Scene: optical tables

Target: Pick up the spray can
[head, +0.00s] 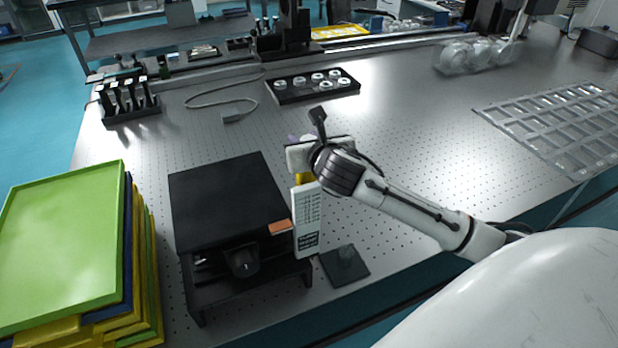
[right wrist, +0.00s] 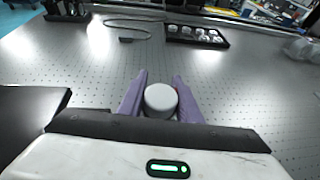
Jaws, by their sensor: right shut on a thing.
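The spray can shows in the right wrist view as a round white top (right wrist: 160,98) between two purple fingers. My right gripper (right wrist: 158,88) is shut on it, one finger on each side. In the head view my right gripper (head: 296,143) is over the perforated table, beside the black device. Its wrist hides most of the can; a small yellow patch (head: 304,178) shows under the gripper and may be the can's body. I cannot tell whether the can's base touches the table. My left gripper is not in view.
A black plate (head: 344,265) lies nearby. A black tray of white rings (head: 312,84) is farther back. Stacked green and yellow trays (head: 65,245) are left.

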